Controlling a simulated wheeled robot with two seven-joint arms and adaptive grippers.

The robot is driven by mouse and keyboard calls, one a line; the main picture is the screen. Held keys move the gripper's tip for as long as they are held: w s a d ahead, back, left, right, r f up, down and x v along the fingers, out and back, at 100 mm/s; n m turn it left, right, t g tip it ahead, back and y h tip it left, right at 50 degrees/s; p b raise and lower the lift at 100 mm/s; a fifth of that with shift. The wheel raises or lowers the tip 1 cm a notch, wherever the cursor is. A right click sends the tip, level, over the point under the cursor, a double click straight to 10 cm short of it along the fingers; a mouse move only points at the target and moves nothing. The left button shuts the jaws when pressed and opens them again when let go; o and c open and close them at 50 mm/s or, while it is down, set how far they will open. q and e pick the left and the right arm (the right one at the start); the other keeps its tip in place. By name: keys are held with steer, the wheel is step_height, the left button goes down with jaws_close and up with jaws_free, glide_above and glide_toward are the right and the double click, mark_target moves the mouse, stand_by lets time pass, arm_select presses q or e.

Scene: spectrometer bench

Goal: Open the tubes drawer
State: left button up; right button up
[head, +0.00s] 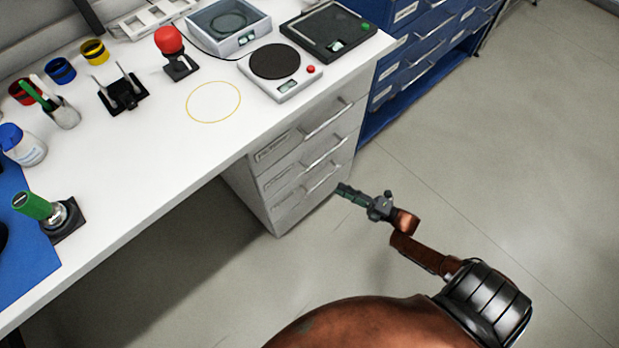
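A white drawer unit (308,165) stands under the right end of the bench, with three drawers one above another. The top drawer (300,136), middle drawer (308,165) and bottom drawer (308,190) each have a bar handle and a label. All look closed. The labels are too small to read, so I cannot tell which is the tubes drawer. My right gripper (346,190) is near the right end of the bottom drawer's handle, seen from above; contact is unclear. I cannot see whether its fingers are apart. My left gripper is not in view.
A blue drawer cabinet (418,52) stands behind to the right. The white bench top (165,165) carries a scale (279,69), a red-knobbed device (172,50), a green-handled tool (33,205) and several containers. The floor (490,150) to the right is clear.

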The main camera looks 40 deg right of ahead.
mark_target(324, 180)
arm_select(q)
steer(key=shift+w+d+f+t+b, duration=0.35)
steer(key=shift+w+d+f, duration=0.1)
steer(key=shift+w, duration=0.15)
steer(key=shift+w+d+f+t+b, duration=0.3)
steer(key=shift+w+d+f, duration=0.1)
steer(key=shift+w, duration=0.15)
arm_select(e)
steer(key=shift+n+y, duration=0.4)
steer(key=shift+r+x, duration=0.2)
steer(key=shift+x, duration=1.85)
steer(key=shift+r+x, duration=0.2)
steer(key=shift+x, duration=1.85)
steer(key=shift+c, duration=0.7)
jaws_close()
